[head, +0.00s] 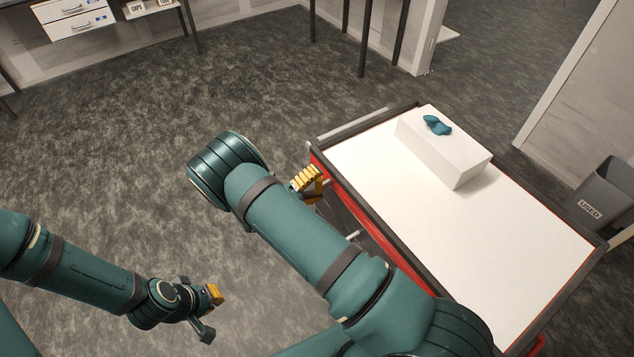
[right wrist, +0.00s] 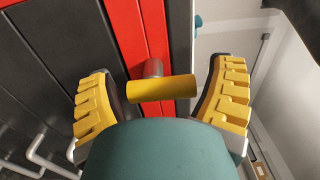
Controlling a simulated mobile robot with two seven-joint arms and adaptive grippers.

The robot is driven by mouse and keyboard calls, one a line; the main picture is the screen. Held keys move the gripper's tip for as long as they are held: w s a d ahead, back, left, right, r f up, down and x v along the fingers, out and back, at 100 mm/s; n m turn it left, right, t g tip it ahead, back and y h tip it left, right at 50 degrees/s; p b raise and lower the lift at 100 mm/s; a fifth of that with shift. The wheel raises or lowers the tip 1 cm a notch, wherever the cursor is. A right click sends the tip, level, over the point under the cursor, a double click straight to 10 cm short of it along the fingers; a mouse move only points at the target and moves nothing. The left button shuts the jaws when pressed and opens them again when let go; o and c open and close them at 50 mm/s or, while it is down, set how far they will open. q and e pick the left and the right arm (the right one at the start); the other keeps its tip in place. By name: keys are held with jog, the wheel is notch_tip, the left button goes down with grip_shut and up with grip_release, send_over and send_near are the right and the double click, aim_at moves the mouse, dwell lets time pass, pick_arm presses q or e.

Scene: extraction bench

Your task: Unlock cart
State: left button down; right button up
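The cart (head: 540,240) has a white top with a dark rim and a red side, and stands at the right in the head view. My right gripper (head: 308,184) is at its red left side, near the far corner. In the right wrist view, a short yellow cylinder (right wrist: 161,88) on a grey stem stands out in front of the red panel (right wrist: 151,30). My right gripper (right wrist: 163,95) is open, with one finger on each side of the cylinder; no firm contact shows. My left gripper (head: 211,313) is low at the left, open and empty over the floor.
A white box (head: 445,155) with a teal object (head: 437,125) on it stands on the cart's far part. A grey bin (head: 608,195) labelled USED is at the right. Drawers (head: 80,22) and tables are at the back. The floor (head: 120,130) left of the cart is clear.

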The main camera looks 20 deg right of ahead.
jog(key=shift+o, duration=0.3)
jog(key=s+a, duration=0.1)
jog(key=a, duration=1.1)
jog(key=shift+s, duration=0.35)
jog(key=s+d+f+m+g+y+b, duration=0.1)
jog(key=s+d+f+m+g+y, duration=0.3)
jog(key=s+f+m+g+y, duration=0.25)
jog(key=s+a+f+m+g+y+b, duration=0.1)
jog(key=s+a+f+m+g+y, duration=0.15)
jog(key=s+f+m+y, duration=0.6)
jog(key=s+a+r+m+t+y+b, duration=0.1)
jog(key=s+a+r+m+t+y, duration=0.25)
jog(key=m, duration=0.85)
jog(key=m+t+y, duration=0.1)
jog(key=m, duration=0.3)
jog(key=w+r+m+t+y, duration=0.1)
jog(key=m+t, duration=0.1)
jog(key=m, duration=0.2)
jog(key=w+r+m+t+y+b, duration=0.1)
jog(key=m+t, duration=0.1)
jog(key=m, duration=0.2)
jog(key=shift+w+a+m, duration=0.1)
jog(key=shift+a+m, duration=0.15)
jog(key=shift+m, duration=0.15)
